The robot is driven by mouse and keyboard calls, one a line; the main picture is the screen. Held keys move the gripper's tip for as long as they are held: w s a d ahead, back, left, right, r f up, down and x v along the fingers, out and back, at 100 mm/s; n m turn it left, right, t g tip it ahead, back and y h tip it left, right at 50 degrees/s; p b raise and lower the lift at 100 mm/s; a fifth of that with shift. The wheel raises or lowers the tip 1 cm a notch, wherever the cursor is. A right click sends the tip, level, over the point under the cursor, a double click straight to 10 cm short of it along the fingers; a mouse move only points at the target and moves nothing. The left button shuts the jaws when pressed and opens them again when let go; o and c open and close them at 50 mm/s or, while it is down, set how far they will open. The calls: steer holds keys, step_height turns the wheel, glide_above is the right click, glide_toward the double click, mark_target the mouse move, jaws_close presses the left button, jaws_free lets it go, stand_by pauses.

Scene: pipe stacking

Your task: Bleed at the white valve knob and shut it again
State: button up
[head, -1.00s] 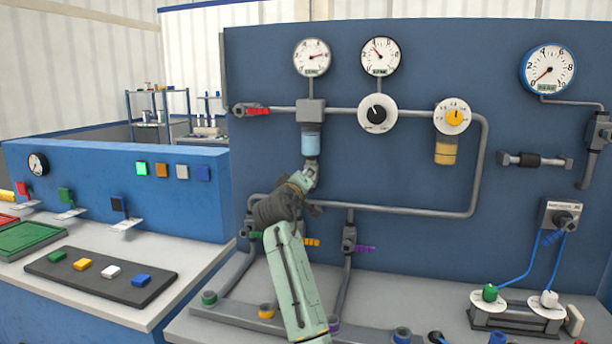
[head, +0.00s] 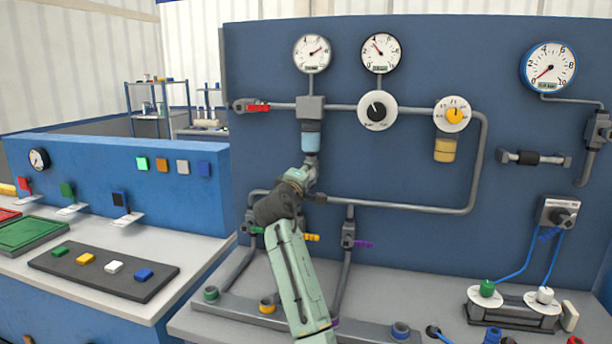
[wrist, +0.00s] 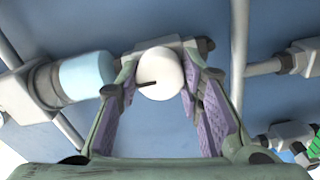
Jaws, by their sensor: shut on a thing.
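The white valve knob (wrist: 164,82) shows in the wrist view as a pale round face with a dark mark line, below the light blue bowl's end. My gripper (wrist: 158,98) has its purple-padded fingers on either side of the knob and is shut on it. In the head view my gripper (head: 302,178) is just under the light blue bowl (head: 310,142) and hides the knob. The bowl also shows at the left of the wrist view (wrist: 88,78). A white gauge (head: 312,53) is above the bowl, its needle pointing up and right.
A grey pipe (head: 420,207) runs right of my gripper. Small valves with green, yellow and purple handles (head: 364,244) are just below. A red-handled valve (head: 257,107) and a black-knobbed dial (head: 377,111) are higher on the blue panel.

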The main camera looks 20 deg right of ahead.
steer(key=o, duration=1.2)
steer(key=shift+c, duration=0.2)
steer(key=v, duration=1.2)
